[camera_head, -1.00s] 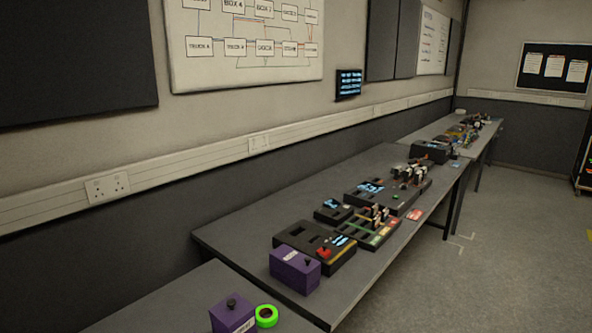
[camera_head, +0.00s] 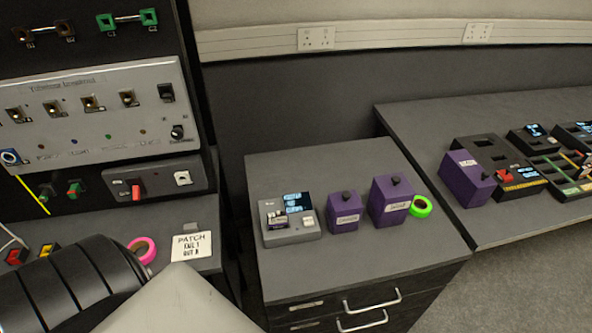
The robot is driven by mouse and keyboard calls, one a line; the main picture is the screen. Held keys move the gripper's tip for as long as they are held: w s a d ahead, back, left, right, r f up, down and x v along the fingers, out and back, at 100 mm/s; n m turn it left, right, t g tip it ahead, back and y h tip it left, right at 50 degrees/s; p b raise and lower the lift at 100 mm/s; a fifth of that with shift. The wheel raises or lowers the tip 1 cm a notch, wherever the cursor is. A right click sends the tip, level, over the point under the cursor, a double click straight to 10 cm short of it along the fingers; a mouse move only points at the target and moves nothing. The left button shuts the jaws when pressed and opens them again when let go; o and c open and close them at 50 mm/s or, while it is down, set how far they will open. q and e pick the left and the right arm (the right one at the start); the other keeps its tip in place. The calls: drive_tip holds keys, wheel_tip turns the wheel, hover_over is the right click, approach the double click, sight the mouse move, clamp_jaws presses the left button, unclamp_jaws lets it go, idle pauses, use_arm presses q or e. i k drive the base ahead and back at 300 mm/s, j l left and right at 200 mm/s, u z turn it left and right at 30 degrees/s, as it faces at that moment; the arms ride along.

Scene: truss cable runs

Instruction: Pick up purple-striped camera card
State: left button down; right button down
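A small dark card with a pale label (camera_head: 277,218) stands in a slot of a grey card reader (camera_head: 296,236) on the middle cabinet. A purple tint shows on the card, but it is too small to make out a stripe for sure. The reader has a lit screen (camera_head: 298,203) with blue text. Part of my own arm fills the lower left of the view.
Two purple boxes (camera_head: 343,211) (camera_head: 390,200) and a green tape roll (camera_head: 421,206) stand right of the reader. At left are a switch panel (camera_head: 100,113), a pink tape roll (camera_head: 143,249) and a PATCH note (camera_head: 191,246). The cabinet top's front (camera_head: 330,268) is clear.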

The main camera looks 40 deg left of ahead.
sight(275, 222)
drive_tip(key=u, duration=1.3)
